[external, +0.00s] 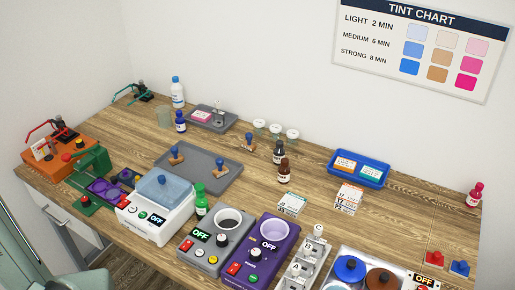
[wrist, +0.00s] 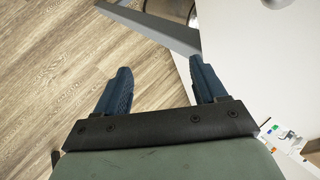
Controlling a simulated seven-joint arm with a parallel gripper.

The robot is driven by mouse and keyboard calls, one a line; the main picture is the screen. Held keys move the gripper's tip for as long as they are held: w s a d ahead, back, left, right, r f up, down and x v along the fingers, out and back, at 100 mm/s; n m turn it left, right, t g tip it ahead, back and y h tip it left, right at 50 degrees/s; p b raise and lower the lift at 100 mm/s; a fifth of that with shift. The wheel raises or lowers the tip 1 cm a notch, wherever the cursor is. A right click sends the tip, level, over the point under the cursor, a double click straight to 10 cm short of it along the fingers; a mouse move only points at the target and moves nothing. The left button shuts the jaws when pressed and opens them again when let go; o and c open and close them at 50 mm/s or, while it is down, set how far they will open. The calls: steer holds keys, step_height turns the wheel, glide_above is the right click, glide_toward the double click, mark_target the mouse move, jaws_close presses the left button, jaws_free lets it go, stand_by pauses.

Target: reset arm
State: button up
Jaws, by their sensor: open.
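My gripper (wrist: 160,68) shows in the wrist view with two dark blue fingers spread apart. The space between the fingers is empty. Below them are wood-patterned flooring and part of a pale surface. The fingertips are not visible in the external view. A grey-green rounded part at the lower left of that view may be my arm, but I cannot tell for sure.
The wooden table (external: 330,215) holds an orange machine (external: 55,158), a white bath unit (external: 155,222), a grey heater (external: 205,252), a purple heater (external: 262,250), a grey tray (external: 215,178) and a blue tray (external: 340,178). A grey metal bar (wrist: 160,28) lies beyond my fingers.

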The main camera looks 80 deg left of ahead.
steer(key=s+a+f+g, duration=0.2)
steer(key=s+a+f, duration=0.8)
steer(key=a+f, duration=0.3)
steer(key=s+a+f+g, duration=0.1)
steer(key=s+a+f, duration=0.9)
steer(key=a+f, duration=0.3)
steer(key=s+a+f+n+g, duration=0.25)
steer(key=s+a, duration=0.25)
steer(key=s, duration=0.3)
steer(key=s+a+f+n+g, duration=0.25)
steer(key=s+a, duration=0.25)
steer(key=s, duration=0.4)
steer(key=s+a+r+n+g+h, duration=0.1)
steer(key=s+n+g, duration=0.4)
steer(key=s, duration=0.8)
step_height(320, 180, up, 2)
steer(key=shift+s+a+r+n+g+h, duration=0.2)
steer(key=shift+s+a+n+g+h, duration=0.15)
steer(key=shift+a+n, duration=0.4)
steer(key=shift+d, duration=0.1)
